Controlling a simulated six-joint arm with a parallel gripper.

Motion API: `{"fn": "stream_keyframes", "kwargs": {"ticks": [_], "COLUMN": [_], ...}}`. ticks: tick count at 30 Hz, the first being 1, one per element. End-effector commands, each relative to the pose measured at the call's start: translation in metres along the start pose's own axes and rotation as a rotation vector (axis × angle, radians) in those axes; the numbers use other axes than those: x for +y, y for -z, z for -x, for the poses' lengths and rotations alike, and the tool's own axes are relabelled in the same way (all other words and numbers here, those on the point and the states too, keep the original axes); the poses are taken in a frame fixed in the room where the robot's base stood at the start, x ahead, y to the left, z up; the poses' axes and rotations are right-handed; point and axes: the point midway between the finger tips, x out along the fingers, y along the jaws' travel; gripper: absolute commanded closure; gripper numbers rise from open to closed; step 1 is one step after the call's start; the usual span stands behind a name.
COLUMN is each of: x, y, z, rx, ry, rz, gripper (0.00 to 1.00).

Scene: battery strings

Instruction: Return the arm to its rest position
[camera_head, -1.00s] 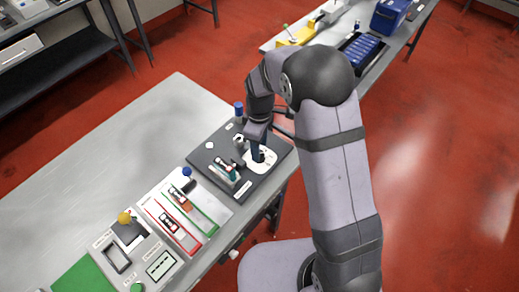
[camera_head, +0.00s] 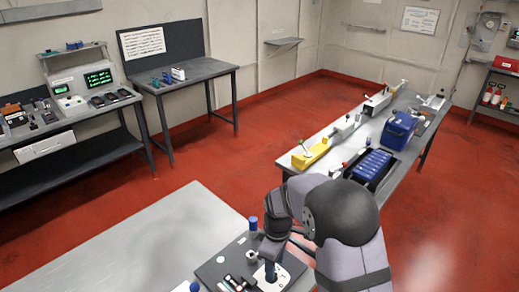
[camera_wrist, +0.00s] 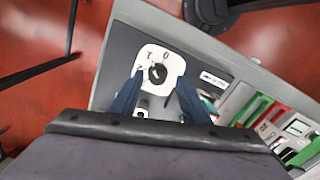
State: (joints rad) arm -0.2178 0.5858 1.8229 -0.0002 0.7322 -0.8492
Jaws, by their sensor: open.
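My gripper (camera_head: 269,272) points down over the dark panel (camera_head: 213,270) at the near end of the grey table. In the wrist view its two blue fingers (camera_wrist: 157,100) are apart, with nothing seen between their tips. The white dial plate (camera_wrist: 172,58), with a dark round knob (camera_wrist: 157,73), lies just beyond the fingertips. Whether a finger touches the plate cannot be told. My arm is bent and reaches in from the lower right.
A blue cylinder (camera_head: 253,223) stands by the panel's far edge. The second table behind my arm holds a yellow block (camera_head: 312,153), a blue multi-cell tray (camera_head: 372,167) and a blue box (camera_head: 398,131). The near table's left part (camera_head: 150,240) is bare.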

Motion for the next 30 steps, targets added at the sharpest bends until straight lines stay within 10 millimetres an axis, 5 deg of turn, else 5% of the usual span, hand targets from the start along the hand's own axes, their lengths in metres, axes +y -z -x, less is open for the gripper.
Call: {"fn": "stream_keyframes", "kwargs": {"ticks": [9,18,30], "x": [-0.040,-0.099,-0.125], "y": [-0.079,-0.150,-0.173], "z": [0.048,0.067,0.066], "rx": [0.003,0.002,-0.001], "ry": [-0.004,-0.003,-0.001], "rz": [-0.447,-0.896,-1.065], "gripper": [0.58,0.58,0.58]}}
